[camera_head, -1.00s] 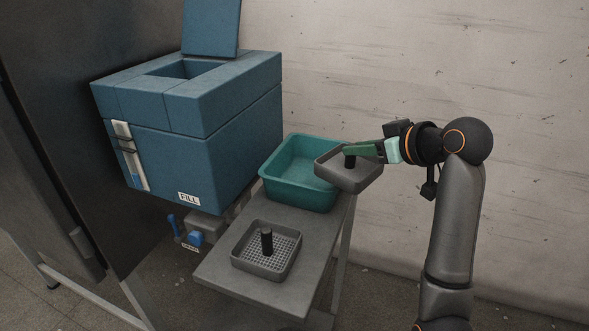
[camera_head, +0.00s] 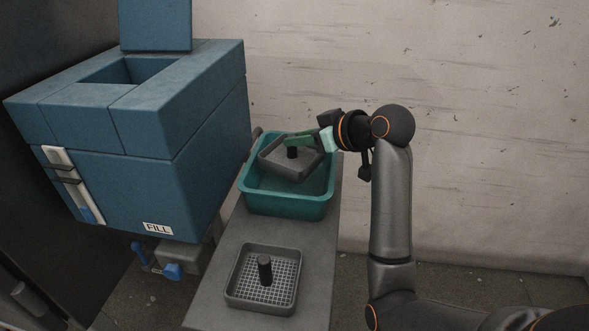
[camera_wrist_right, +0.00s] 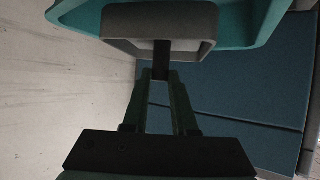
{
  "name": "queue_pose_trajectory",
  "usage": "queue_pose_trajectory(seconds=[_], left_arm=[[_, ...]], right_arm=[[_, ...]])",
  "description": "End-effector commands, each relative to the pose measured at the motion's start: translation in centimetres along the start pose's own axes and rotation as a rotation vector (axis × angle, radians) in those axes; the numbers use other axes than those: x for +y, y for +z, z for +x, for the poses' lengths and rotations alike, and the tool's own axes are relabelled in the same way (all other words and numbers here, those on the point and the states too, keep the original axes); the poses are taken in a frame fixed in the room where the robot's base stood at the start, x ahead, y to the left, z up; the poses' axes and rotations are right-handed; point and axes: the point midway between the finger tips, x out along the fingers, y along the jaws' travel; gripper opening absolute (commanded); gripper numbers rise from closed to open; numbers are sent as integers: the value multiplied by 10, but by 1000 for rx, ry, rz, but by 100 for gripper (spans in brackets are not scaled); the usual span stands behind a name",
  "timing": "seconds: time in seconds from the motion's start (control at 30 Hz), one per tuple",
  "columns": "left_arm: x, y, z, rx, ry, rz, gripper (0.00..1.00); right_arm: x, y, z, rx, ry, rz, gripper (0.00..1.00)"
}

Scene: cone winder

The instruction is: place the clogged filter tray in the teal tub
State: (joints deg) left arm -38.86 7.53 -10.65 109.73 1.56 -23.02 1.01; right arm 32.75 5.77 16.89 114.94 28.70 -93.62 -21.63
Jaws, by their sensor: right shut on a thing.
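The clogged filter tray (camera_head: 277,168) is grey with a dark upright knob and a solid-looking floor. My right gripper (camera_head: 293,142) is shut on its knob and holds it, slightly tilted, over the teal tub (camera_head: 290,207), within the outline of its opening in the head view. In the right wrist view the tray (camera_wrist_right: 120,22) hangs from my gripper (camera_wrist_right: 161,78), with the tub's rim (camera_wrist_right: 240,35) around it. I cannot tell whether the tray touches the tub's floor. My left gripper is not in view.
A second grey tray (camera_head: 233,290) with a mesh floor and a black knob sits on the grey bench (camera_head: 225,240) in front of the tub. A blue machine (camera_head: 130,190) with a FILL label and an open lid stands left. A wall (camera_head: 480,120) is behind.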

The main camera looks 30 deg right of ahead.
Motion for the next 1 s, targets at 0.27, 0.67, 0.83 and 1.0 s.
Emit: queue_pose_trajectory(seconds=[0.27, 0.67, 0.83, 1.0], left_arm=[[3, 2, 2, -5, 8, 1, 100], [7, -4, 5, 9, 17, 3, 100], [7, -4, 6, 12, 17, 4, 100], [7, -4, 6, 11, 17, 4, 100]], right_arm=[[0, 26, 14, 2, 0, 1, 0], [0, 53, 29, 3, 1, -1, 0], [0, 55, 30, 2, 1, -1, 0], [0, 55, 30, 1, 1, 0, 42]])
